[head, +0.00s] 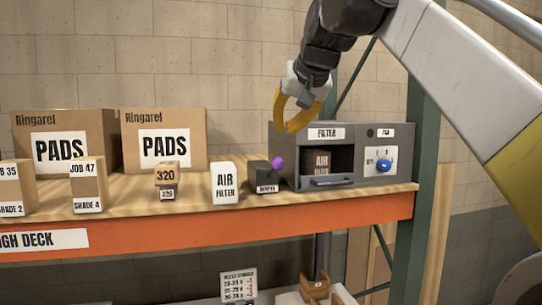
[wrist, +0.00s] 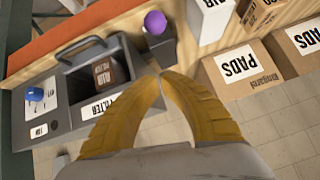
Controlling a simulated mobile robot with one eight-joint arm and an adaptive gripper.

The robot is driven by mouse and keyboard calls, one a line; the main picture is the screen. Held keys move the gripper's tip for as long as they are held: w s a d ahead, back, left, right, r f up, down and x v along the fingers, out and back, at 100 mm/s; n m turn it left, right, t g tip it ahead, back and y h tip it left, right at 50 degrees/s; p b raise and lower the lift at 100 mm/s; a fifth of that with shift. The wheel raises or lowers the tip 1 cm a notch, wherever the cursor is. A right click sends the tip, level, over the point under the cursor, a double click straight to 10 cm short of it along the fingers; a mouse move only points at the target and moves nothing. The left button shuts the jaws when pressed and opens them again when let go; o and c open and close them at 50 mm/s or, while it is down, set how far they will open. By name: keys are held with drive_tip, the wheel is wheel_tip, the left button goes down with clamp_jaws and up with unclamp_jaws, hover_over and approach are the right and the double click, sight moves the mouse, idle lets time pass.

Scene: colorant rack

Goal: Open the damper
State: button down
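The damper (head: 262,178) is a small dark box with a white label on the shelf's front part, just left of the grey filter unit. Its purple ball knob (head: 278,163) sticks out at its upper right; in the wrist view the knob (wrist: 155,22) is at the top centre, beyond my fingertips. My gripper (head: 284,130), with curved yellow fingers, hangs above the filter unit's left end, higher than the knob and apart from it. In the wrist view its fingertips (wrist: 160,74) come together with nothing between them.
The grey filter unit (head: 328,182) has an open bay holding a brown air filter box (head: 316,162), a front handle and a blue knob (head: 384,165). A white air filter box (head: 225,183) stands left of the damper. Large PADS boxes (head: 165,115) stand behind. A green post (head: 415,160) is at right.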

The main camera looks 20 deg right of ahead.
sight(279, 158)
wheel_tip(279, 158, down, 7)
drive_tip(key=w+a, duration=0.1)
drive_tip(key=w, duration=0.1)
drive_tip(key=shift+w+f+p, duration=0.15)
drive_tip(key=shift+w+p, duration=0.05)
drive_tip(key=shift+p, duration=0.25)
drive_tip(key=shift+s, duration=0.1)
drive_tip(key=shift+f+b, duration=0.25)
drive_tip(key=shift+b, duration=0.25)
drive_tip(key=shift+s+t, duration=0.1)
drive_tip(key=shift+t, duration=0.3)
